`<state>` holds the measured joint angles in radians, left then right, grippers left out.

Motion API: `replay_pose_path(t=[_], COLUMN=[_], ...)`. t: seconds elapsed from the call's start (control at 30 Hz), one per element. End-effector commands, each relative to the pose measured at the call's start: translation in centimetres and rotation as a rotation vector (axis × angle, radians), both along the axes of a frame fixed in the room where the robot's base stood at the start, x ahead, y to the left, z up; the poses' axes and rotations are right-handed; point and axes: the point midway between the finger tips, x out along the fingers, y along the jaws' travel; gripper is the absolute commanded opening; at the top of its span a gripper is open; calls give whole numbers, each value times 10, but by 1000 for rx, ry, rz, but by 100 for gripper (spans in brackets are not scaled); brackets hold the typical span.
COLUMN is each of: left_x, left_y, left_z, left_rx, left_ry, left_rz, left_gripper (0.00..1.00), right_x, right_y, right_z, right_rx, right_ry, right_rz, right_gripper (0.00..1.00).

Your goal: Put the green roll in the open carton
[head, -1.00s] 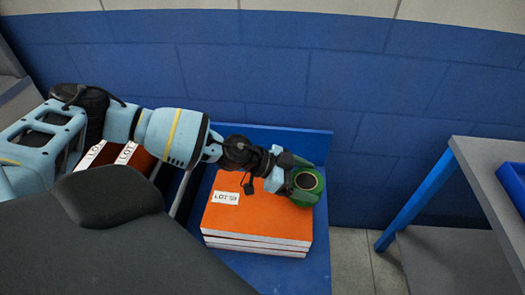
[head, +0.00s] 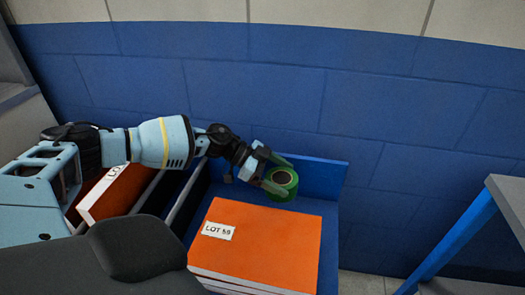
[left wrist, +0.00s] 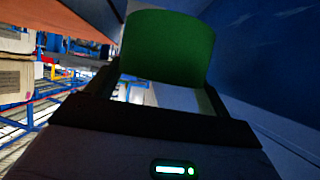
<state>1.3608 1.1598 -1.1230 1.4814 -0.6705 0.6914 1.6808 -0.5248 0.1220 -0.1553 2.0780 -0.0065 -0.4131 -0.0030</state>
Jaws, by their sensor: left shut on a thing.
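The green roll (head: 284,190) is a thick ring with a dark round hole, its hole facing my head camera. My left gripper (head: 276,176) is shut on it, one finger on each side. In the head view the roll shows just past the far edge of the orange panel stack (head: 265,240), in front of the blue back panel. In the left wrist view the roll (left wrist: 168,45) stands as a green curved wall beyond the dark gripper body. I see no open carton in these frames. My right gripper is not in view.
The stack carries a "LOT 59" label and rests on a blue platform (head: 329,235). More orange panels (head: 112,195) lie left, behind a rail. A blue-legged grey table (head: 510,200) stands at right. A blue wall (head: 270,75) runs close behind.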

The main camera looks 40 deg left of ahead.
Motion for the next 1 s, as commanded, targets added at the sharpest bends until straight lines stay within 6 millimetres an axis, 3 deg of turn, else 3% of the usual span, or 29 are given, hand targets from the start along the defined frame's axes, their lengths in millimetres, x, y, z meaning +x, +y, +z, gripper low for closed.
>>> replay_pose_path(t=[0.23, 0.5, 0.83, 1.0], left_x=[0, 0, 0, 0], left_y=[0, -1, -1, -1], left_z=[-4, -44, -55, -76], left_rx=[0, -2, 0, -1], left_ry=[0, 3, 0, 4], left_rz=[1, 1, 1, 2], left_gripper=[58, 58, 58, 58], right_x=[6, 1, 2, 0], right_y=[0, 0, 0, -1], right_z=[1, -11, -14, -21], right_rx=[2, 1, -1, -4], right_ry=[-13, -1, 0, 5], right_rz=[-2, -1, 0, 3], right_gripper=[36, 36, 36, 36])
